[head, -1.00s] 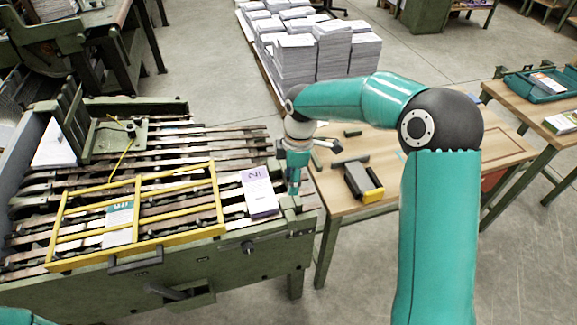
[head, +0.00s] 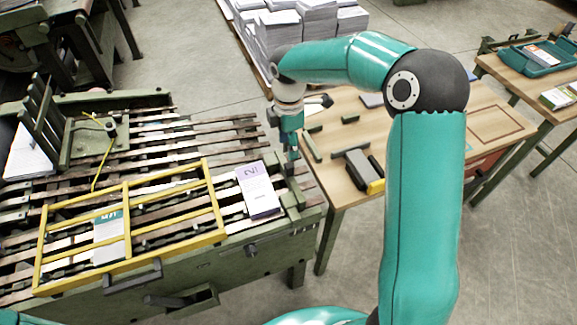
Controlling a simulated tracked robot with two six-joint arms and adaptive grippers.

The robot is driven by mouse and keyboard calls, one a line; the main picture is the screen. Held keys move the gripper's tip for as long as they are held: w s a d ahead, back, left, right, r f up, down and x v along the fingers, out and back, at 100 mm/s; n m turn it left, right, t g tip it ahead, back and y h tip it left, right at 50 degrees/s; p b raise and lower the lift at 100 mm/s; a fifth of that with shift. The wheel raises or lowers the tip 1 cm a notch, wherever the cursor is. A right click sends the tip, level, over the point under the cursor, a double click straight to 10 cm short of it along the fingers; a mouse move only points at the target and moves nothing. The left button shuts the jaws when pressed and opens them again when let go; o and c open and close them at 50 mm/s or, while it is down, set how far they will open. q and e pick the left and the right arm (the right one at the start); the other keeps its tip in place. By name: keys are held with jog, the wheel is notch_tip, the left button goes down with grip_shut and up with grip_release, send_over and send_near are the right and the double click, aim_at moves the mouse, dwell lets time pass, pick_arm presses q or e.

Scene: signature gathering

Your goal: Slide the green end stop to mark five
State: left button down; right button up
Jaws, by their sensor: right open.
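The green end stop (head: 293,205) stands at the right end of the gathering machine's slatted bed, just right of a purple-and-white booklet (head: 258,190). My right gripper (head: 292,157) points down above the end stop's far part, close to it. Its jaws are open; the fingertips are small and dark, and I cannot tell whether they touch the stop. The mark numbers are too small to read. My left gripper is out of view.
A yellow frame (head: 126,215) lies over the bed, with a teal-and-white booklet (head: 108,238) within it. The wooden table (head: 345,190) at right holds a black-and-yellow tool (head: 362,172) and small dark bars. Paper stacks (head: 300,35) stand behind.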

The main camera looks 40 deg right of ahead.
aim_at(289, 165)
notch_tip(289, 165, down, 10)
jog(key=shift+s, duration=0.1)
dwell(0.4)
grip_shut()
